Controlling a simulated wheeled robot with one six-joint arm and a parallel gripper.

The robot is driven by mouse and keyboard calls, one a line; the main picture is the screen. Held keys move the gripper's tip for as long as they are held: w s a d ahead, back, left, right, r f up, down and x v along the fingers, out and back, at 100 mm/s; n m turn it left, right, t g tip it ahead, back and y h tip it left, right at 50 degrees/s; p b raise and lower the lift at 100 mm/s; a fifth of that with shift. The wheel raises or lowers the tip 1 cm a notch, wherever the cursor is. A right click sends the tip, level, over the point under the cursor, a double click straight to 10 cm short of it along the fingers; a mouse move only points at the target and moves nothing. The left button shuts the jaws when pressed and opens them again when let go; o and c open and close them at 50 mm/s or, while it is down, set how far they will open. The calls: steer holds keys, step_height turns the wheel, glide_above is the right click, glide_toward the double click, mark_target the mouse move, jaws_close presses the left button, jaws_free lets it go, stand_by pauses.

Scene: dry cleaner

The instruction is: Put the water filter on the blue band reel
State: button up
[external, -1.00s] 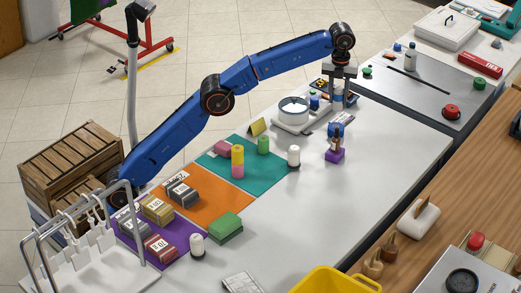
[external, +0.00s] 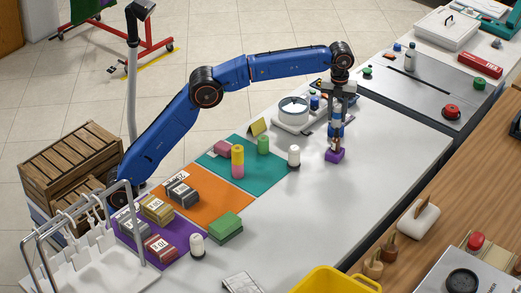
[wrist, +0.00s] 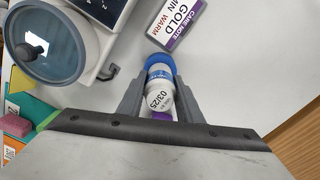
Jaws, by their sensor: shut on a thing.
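The water filter, a small white cylinder with a blue end and a "03/25" label (wrist: 159,97), is between my gripper's fingers (wrist: 160,88) in the wrist view. My gripper (external: 338,120) is shut on it and points down over the white table. In the external view the filter is small and largely covered by the fingers. I cannot make out a blue band reel for certain.
A round device with a glass lid (wrist: 52,40) and a "GOLD" care note (wrist: 179,22) lie near the gripper. A white cylinder (external: 293,155) stands to the left, beside the teal mat (external: 265,171). The white table is clear to the front right.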

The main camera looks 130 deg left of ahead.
mark_target(338, 105)
steer(key=shift+f, duration=0.1)
steer(key=o, duration=1.1)
step_height(338, 105, up, 7)
steer(key=shift+r, duration=0.4)
